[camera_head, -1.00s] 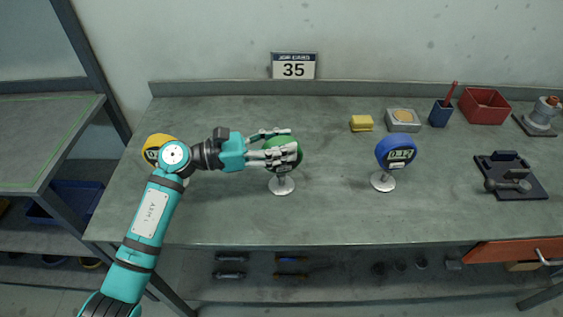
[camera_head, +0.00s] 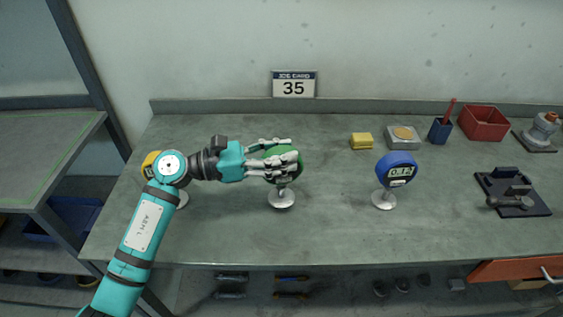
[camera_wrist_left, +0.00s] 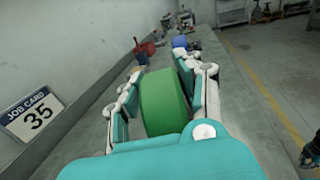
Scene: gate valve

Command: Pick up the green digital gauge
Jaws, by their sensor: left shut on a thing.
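The green digital gauge (camera_head: 296,157) stands on its round silver base on the workbench, left of the middle in the head view. My left gripper (camera_head: 280,160) reaches in from the left and is shut on the gauge's head; its fingers hide much of the face. In the left wrist view the green body (camera_wrist_left: 164,101) sits between the two fingers. The base (camera_head: 281,199) appears to be on the bench; I cannot tell whether it is clear of it.
A blue gauge (camera_head: 397,169) stands to the right. A yellow gauge (camera_head: 150,163) is partly behind my left arm. A yellow block (camera_head: 361,140), scale (camera_head: 403,137), blue cup (camera_head: 439,131), red bin (camera_head: 484,123) and black fixture (camera_head: 512,194) are further right. The bench middle is clear.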

